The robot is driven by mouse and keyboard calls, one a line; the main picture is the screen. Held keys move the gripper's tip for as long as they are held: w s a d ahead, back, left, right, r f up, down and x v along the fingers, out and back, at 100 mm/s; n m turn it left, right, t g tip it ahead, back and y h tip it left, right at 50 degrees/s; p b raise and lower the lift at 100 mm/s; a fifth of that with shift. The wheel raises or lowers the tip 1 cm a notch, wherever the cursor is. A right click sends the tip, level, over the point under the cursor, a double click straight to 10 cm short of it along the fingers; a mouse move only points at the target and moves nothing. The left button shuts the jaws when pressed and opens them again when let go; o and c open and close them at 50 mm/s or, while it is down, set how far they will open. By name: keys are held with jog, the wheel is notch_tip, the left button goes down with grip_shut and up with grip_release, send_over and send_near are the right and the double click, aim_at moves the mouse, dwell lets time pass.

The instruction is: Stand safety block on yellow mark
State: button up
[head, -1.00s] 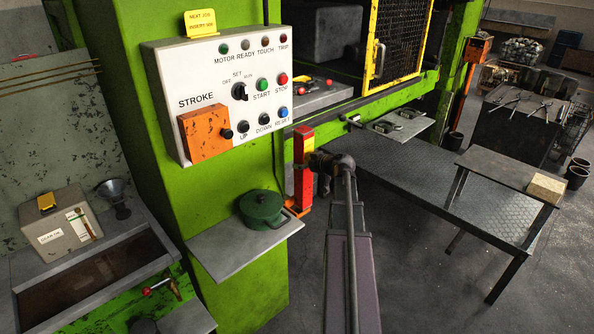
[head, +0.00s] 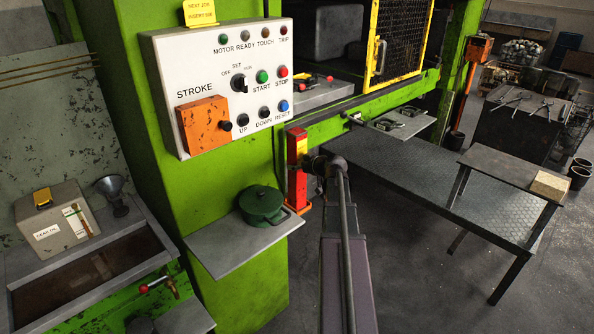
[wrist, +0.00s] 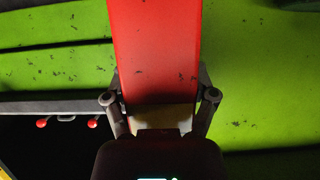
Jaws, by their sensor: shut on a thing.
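The safety block (head: 297,176) is a tall, narrow red block with yellow on it, upright beside the green press column in the head view. My gripper (head: 320,164) is shut on it from the right, partly hidden by my own arm. In the wrist view the red block (wrist: 160,50) runs up between my two fingers (wrist: 160,105), with a pale yellowish band low on it. An orange piece shows at the block's foot; I cannot tell whether it is a holder or part of the block. I cannot make out a yellow floor or bed mark.
The control panel (head: 215,85) is left of and above the block. A green pot (head: 262,205) stands on a grey shelf (head: 222,252) close to the left. A yellow mesh guard (head: 400,40) and tongs shelf (head: 405,124) are right. Beyond is a low dark platform (head: 420,185).

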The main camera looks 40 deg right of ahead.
jog(key=shift+f, duration=0.4)
jog(key=o, duration=1.2)
jog(key=shift+s, duration=0.1)
jog(key=shift+b, duration=0.35)
jog(key=p+v, duration=0.5)
jog(key=v, duration=0.8)
jog(key=shift+s+a+r+p, duration=0.15)
jog(key=shift+s+r+p, duration=0.1)
jog(key=shift+s+p, duration=0.1)
